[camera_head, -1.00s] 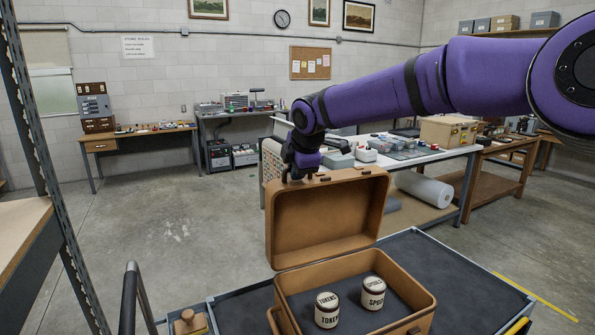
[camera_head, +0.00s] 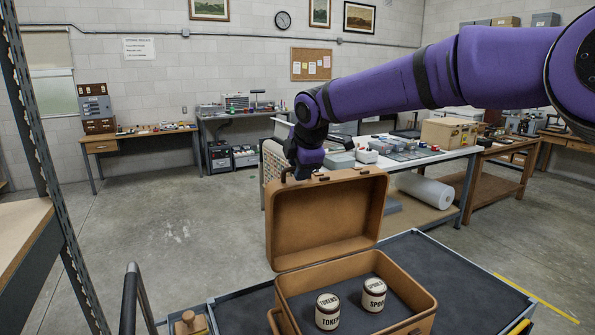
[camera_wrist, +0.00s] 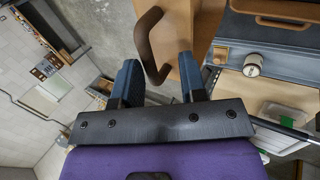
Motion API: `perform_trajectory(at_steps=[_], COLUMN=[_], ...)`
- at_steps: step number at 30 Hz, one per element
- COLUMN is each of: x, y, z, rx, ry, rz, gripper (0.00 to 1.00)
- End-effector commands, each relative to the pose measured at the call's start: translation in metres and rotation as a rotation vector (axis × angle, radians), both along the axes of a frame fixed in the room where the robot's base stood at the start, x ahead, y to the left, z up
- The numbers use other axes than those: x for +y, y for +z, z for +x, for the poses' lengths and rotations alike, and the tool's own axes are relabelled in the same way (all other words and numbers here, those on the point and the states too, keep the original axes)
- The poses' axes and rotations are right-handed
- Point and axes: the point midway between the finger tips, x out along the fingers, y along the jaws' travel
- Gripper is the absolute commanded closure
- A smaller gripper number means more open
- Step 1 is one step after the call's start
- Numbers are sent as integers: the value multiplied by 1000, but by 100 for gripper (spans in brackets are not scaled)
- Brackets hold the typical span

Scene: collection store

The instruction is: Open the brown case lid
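The brown case (camera_head: 355,265) stands on a dark-topped cart with its lid (camera_head: 325,215) raised, close to upright. Two round jars sit inside: the left jar (camera_head: 327,311) reads TOKENS, and the right jar (camera_head: 373,294) reads SPOOLS. My gripper (camera_head: 302,174) is at the top left edge of the lid, beside a dark brown handle. In the wrist view, the two dark fingers of my gripper (camera_wrist: 160,82) are spread apart. The curved handle (camera_wrist: 150,45) reaches between them with visible space around it. Any contact with the lid edge is unclear.
The cart top (camera_head: 440,270) has clear room to the right of the case. A metal rack (camera_head: 45,140) stands at the left. A worktable (camera_head: 440,155) with boxes and a white roll (camera_head: 425,189) below stands behind the case.

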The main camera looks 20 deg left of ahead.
Motion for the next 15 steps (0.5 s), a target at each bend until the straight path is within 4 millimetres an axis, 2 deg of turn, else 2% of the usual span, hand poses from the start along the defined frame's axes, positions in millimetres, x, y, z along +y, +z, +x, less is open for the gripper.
perform_trajectory(at_steps=[6, 15], x=[-16, -31], y=[39, 72], z=[-16, -31], rx=[-4, -3], ry=[1, 3], rz=[4, 4], gripper=[62, 62])
